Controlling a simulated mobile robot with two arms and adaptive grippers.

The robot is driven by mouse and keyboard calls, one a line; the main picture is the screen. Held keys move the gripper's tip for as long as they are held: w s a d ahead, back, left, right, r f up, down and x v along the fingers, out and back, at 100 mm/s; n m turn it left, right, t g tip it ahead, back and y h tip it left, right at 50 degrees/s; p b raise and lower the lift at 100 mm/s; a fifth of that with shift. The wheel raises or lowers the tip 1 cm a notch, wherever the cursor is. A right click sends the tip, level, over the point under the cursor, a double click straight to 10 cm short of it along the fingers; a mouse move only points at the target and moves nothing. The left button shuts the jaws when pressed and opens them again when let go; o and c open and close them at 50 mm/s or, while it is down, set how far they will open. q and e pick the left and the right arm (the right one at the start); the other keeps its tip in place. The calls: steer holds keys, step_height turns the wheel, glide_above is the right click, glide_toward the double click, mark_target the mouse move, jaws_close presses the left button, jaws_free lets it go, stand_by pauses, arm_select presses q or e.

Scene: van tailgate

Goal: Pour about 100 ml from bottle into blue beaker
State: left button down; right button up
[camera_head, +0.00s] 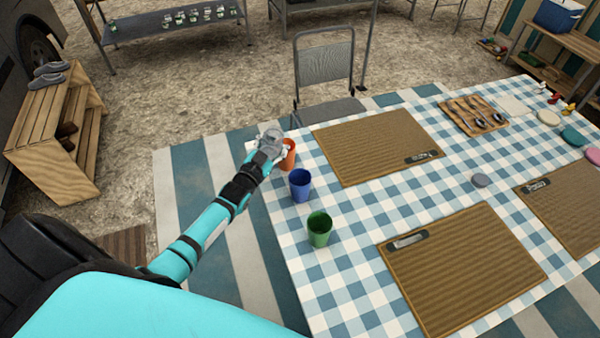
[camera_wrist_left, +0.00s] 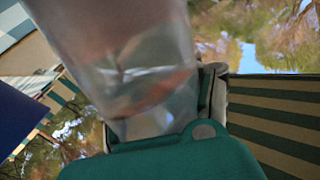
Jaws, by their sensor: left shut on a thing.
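The blue beaker (camera_head: 300,186) stands upright on the checked tablecloth near its left edge, between an orange beaker (camera_head: 288,155) and a green beaker (camera_head: 320,229). My left gripper (camera_head: 272,149) is just up and left of the blue beaker in the head view, overlapping the orange one. It is shut on the clear bottle (camera_head: 268,136), which also fills the middle of the left wrist view (camera_wrist_left: 135,70) with some liquid visible inside. The bottle's mouth and exact tilt are hard to tell. A dark blue surface (camera_wrist_left: 18,118) shows at the wrist view's left edge. My right gripper is not in view.
Woven placemats (camera_head: 375,148) lie on the checked table (camera_head: 355,262), and a wooden tray (camera_head: 474,116) with spoon-like utensils stands further back. A metal chair (camera_head: 325,66) is at the far side. The cloth between the beakers and the mats is clear.

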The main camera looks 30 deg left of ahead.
arm_select(q)
steer(key=r+n+p, duration=0.2)
steer(key=p, duration=0.1)
steer(key=a+r+n+p, duration=0.1)
steer(key=r+p, duration=0.2)
steer(key=shift+r+n, duration=0.15)
steer(key=shift+n, duration=0.25)
stand_by(0.3)
